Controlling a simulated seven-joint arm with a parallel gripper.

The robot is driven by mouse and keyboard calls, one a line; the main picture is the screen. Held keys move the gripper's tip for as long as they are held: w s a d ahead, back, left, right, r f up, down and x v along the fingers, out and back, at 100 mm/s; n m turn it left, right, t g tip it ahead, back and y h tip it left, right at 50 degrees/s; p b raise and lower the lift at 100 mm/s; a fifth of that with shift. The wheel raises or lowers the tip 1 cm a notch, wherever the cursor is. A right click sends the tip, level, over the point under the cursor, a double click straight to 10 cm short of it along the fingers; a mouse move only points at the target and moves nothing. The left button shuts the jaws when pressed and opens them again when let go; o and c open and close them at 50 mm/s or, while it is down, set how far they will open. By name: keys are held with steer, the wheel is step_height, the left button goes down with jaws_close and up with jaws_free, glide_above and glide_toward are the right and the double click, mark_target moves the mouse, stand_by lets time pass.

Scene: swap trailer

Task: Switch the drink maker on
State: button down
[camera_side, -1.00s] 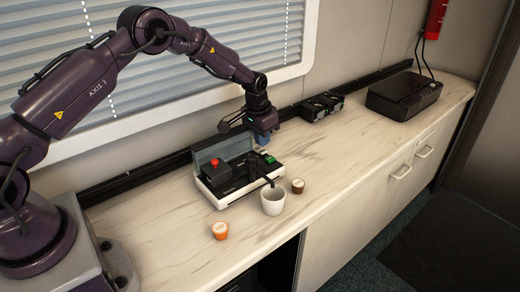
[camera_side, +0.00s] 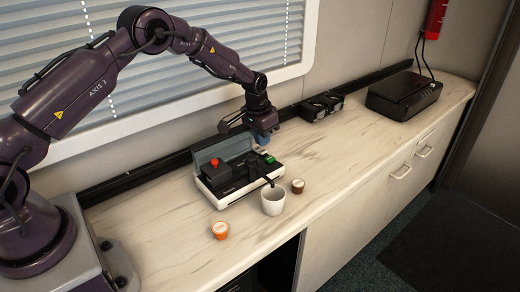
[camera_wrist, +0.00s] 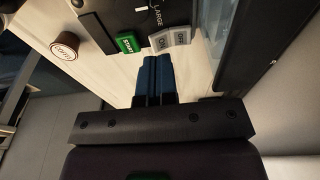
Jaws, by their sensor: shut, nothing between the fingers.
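The drink maker (camera_side: 227,182) is a black and white machine with an open grey lid and a red knob, standing on the counter. In the wrist view its edge shows a green START button (camera_wrist: 127,42) and a pale rocker switch (camera_wrist: 170,40) marked ON and OFF. My gripper (camera_side: 263,139) is over the machine's back right corner. Its blue fingers (camera_wrist: 152,72) are shut together and empty. In the wrist view their tips are just below the ON side of the switch; whether they touch it I cannot tell.
A white cup (camera_side: 272,201) stands in front of the machine's spout. An orange capsule (camera_side: 220,230) and a brown capsule (camera_side: 298,186) are on either side. A black box (camera_side: 403,96) and a small black device (camera_side: 321,107) stand farther right. The counter between is clear.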

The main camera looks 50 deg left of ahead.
mark_target(262, 152)
steer(key=shift+f, duration=1.1)
stand_by(0.6)
steer(key=shift+r, duration=3.5)
